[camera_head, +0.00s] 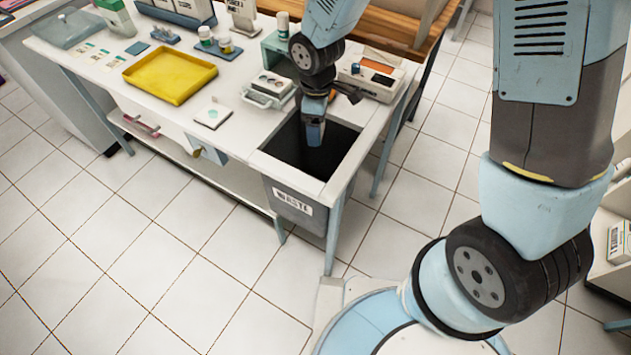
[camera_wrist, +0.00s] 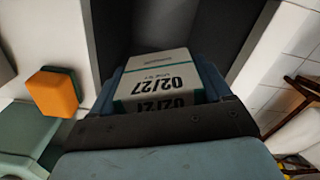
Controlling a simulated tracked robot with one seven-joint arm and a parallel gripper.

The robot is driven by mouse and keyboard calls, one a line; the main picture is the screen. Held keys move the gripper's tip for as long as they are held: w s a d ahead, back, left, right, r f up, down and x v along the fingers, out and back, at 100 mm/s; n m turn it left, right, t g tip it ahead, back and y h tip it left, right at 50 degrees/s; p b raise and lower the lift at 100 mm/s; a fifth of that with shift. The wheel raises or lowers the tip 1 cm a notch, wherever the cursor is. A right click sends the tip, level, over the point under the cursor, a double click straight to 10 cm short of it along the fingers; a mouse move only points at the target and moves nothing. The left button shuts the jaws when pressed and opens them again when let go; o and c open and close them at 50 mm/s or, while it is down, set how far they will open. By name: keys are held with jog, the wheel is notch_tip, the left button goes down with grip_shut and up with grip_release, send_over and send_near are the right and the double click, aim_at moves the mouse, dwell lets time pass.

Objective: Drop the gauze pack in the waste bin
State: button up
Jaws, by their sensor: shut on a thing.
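The gauze pack (camera_wrist: 158,82) is a white box with teal edges and the print "02/27", seen close up in the wrist view. My gripper (camera_head: 314,138) is shut on it and points down over the open top of the waste bin (camera_head: 293,203). The bin is dark grey, has a "WASTE" label on its front and is set into the right end of the table. Its dark opening lies behind the pack in the wrist view. In the head view the pack is hidden by my gripper and cannot be made out.
An orange block (camera_wrist: 52,93) lies beside the opening. Tiled floor (camera_head: 150,240) in front is clear.

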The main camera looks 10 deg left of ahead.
jog(key=shift+f, duration=0.5)
jog(key=o, duration=1)
jog(key=shift+c, duration=0.2)
jog(key=shift+r, duration=0.1)
notch_tip(320, 180, up, 14)
jog(key=shift+f, duration=0.25)
